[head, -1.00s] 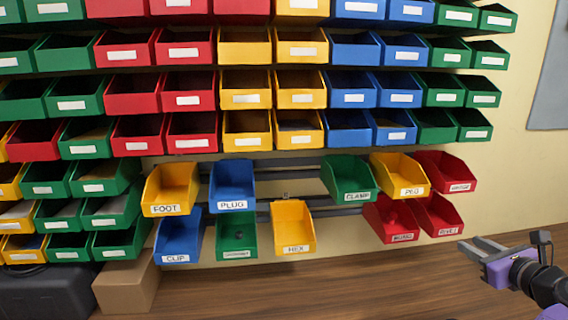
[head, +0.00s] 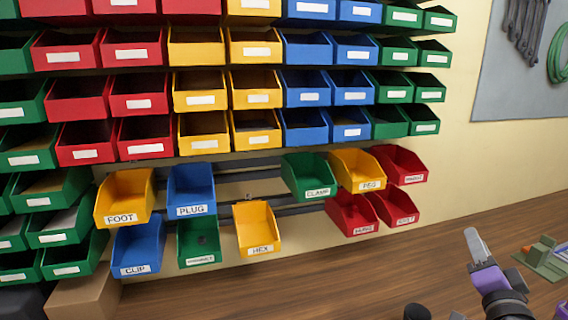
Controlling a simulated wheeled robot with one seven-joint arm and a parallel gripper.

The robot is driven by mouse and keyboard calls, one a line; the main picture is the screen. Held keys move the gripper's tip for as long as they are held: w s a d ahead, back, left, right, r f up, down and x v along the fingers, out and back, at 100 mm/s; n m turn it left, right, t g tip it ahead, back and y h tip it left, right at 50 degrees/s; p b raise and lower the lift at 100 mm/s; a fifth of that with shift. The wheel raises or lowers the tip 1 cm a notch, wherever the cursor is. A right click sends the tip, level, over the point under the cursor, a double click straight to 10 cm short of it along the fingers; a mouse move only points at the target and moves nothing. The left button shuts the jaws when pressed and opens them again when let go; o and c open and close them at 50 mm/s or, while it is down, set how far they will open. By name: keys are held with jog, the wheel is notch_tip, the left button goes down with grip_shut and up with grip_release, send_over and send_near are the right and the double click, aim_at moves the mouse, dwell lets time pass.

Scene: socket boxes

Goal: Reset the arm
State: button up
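My gripper (head: 475,245) is at the lower right of the head view, above the wooden worktop and in front of the wall bins. Its grey fingers point up and away, seen nearly edge-on, so the gap between them cannot be made out. No held object shows. My purple and black wrist lies just below it, and the rest of the arm runs out of the bottom of the view.
Labelled bins hang on rails, including FOOT (head: 124,198), PLUG (head: 191,190), HEX (head: 257,229), CLAMP (head: 309,177) and PEG (head: 358,171). A cardboard box (head: 84,299) stands lower left. A green and tan object (head: 541,259) lies right of my gripper. The worktop (head: 300,278) is mostly clear.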

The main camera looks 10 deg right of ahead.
jog(key=s+a+f+n+t+y, duration=0.1)
jog(key=s+a+f+n+y, duration=0.35)
jog(key=s+a+n, duration=0.45)
jog(key=s+a+f+n+t+y, duration=0.1)
jog(key=s+a+f+n+y, duration=0.35)
jog(key=a, duration=0.75)
jog(key=s+a+f+g, duration=0.1)
jog(key=s+a+f, duration=0.1)
jog(key=s, duration=0.5)
jog(key=s+a+f+n+g, duration=0.1)
jog(key=s+a+f+g, duration=0.1)
jog(key=s+a, duration=0.3)
jog(key=s+a+f+n+g, duration=0.1)
jog(key=s+a+f, duration=0.2)
jog(key=s, duration=0.6)
jog(key=shift+a+f+y, duration=0.2)
jog(key=shift+a+y, duration=0.05)
jog(key=shift+y, duration=0.15)
jog(key=shift+s, duration=0.1)
